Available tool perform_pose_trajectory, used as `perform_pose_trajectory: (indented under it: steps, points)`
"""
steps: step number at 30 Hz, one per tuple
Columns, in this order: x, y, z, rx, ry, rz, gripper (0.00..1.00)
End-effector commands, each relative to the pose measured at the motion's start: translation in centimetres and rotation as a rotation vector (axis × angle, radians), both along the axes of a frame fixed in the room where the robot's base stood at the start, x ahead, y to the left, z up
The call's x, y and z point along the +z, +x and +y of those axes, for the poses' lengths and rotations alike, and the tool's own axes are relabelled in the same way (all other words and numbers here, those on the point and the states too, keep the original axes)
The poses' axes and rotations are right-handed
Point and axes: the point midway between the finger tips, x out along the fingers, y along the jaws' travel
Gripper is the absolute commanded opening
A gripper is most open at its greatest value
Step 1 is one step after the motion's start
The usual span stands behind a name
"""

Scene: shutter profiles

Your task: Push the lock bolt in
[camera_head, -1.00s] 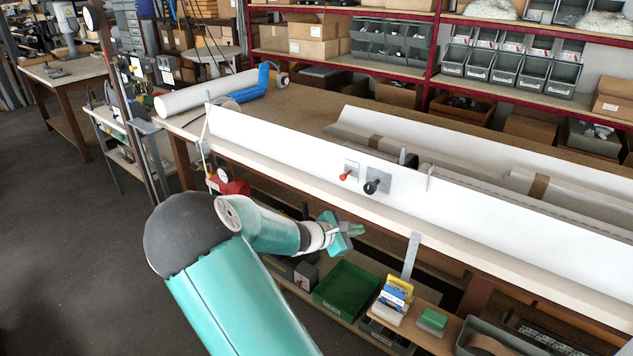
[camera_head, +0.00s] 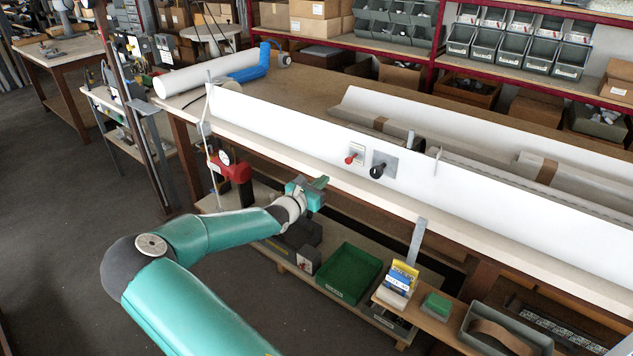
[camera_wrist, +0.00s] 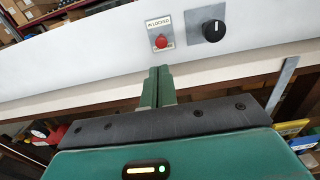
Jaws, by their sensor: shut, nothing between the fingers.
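A red lock bolt knob (camera_head: 350,160) sticks out of a small labelled plate on the long white profile (camera_head: 290,134). In the wrist view the red knob (camera_wrist: 161,41) sits in the upper middle, and its plate reads "IN LOCKED" at the top. A black round knob (camera_head: 377,171) on a grey plate is just right of it; it also shows in the wrist view (camera_wrist: 213,31). My gripper (camera_head: 321,182) is shut and empty, in front of the bench edge, below and left of the red knob. In the wrist view the fingertips (camera_wrist: 160,72) point towards the red knob, apart from it.
The bench front edge (camera_head: 330,185) runs under the profile. A grey bracket (camera_head: 417,240) hangs from it at the right. A red tool (camera_head: 234,171) is left of my gripper. Below are a green bin (camera_head: 347,274) and small boxes. The floor (camera_head: 70,250) at left is clear.

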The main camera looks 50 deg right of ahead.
Motion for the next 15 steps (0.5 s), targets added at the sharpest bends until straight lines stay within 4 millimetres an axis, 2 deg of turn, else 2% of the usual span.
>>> perform_pose_trajectory:
  steps: [1,9,15]
  points:
    - [0.0,-0.1,-1.2,-0.004,-0.001,0.002,0.0]
    - [0.0,0.6,-6.5,-0.002,-0.001,0.0,0.0]
    - [0.0,1.2,-9.5,0.001,0.0,-0.001,0.0]
